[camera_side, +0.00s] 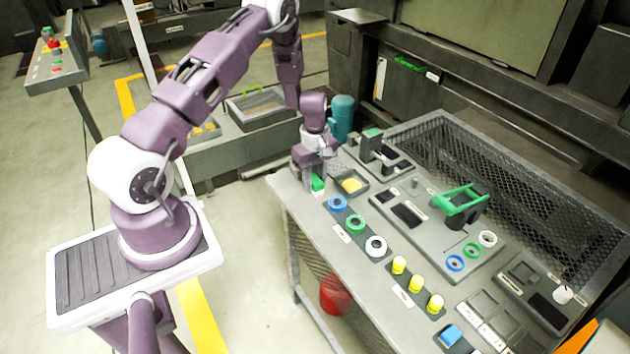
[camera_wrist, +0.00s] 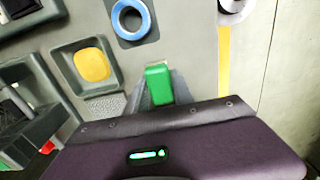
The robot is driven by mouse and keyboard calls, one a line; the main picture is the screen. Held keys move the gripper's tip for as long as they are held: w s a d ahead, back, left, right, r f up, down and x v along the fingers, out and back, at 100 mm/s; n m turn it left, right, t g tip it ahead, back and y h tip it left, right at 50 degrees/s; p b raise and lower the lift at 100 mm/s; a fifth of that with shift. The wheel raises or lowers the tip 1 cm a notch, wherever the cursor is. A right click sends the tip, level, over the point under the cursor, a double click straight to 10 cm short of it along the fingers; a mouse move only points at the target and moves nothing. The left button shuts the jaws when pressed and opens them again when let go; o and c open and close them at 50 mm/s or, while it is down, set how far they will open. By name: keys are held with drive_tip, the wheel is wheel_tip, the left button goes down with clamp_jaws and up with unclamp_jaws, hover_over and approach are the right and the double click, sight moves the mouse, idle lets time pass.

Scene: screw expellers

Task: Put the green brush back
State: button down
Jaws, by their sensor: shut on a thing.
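My gripper (camera_side: 316,174) is shut on the green brush (camera_side: 318,184), low at the far-left edge of the workbench. The brush shows a green body with a pale lower end in the side view. In the wrist view, the green block of the brush (camera_wrist: 158,84) sits between the two grey fingers of my gripper (camera_wrist: 157,92). The lower part of the brush is hard to see there, so I cannot tell whether it touches the bench. A grey holder block with a green-topped piece (camera_side: 372,133) stands farther back on the bench.
A small tray with a yellow pad (camera_side: 352,185) is close beside my gripper. A blue ring (camera_side: 337,203), green ring (camera_side: 355,224) and white ring (camera_side: 376,246) line the front edge. A green-handled tool (camera_side: 460,199) stands mid-bench. A mesh guard (camera_side: 520,180) closes the back.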

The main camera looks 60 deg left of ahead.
drive_tip(key=shift+f, duration=0.1)
drive_tip(key=c, duration=1.1)
unclamp_jaws()
wheel_tip(320, 180, up, 12)
wheel_tip(320, 180, up, 8)
drive_tip(key=f+m+t, duration=0.1)
drive_tip(key=m, duration=0.1)
hover_over(315, 180)
drive_tip(key=d, duration=0.4)
drive_tip(key=s+d+r+m+t, duration=0.2)
drive_tip(key=s+d+r+m, duration=0.3)
drive_tip(key=d+r, duration=0.45)
drive_tip(key=s+d+r+m+t, duration=0.1)
drive_tip(key=s+d+r+m, duration=0.1)
drive_tip(key=s, duration=0.4)
drive_tip(key=s+d+r+m, duration=0.2)
drive_tip(key=s+r+m, duration=0.1)
drive_tip(key=s+m, duration=0.2)
drive_tip(key=s+d+r+m+t, duration=0.1)
drive_tip(key=s+d+r+m, duration=0.1)
drive_tip(key=s, duration=0.5)
drive_tip(key=shift+s+d+r+m+t, duration=0.35)
drive_tip(key=shift+r+m, duration=0.2)
drive_tip(key=shift+m, duration=0.45)
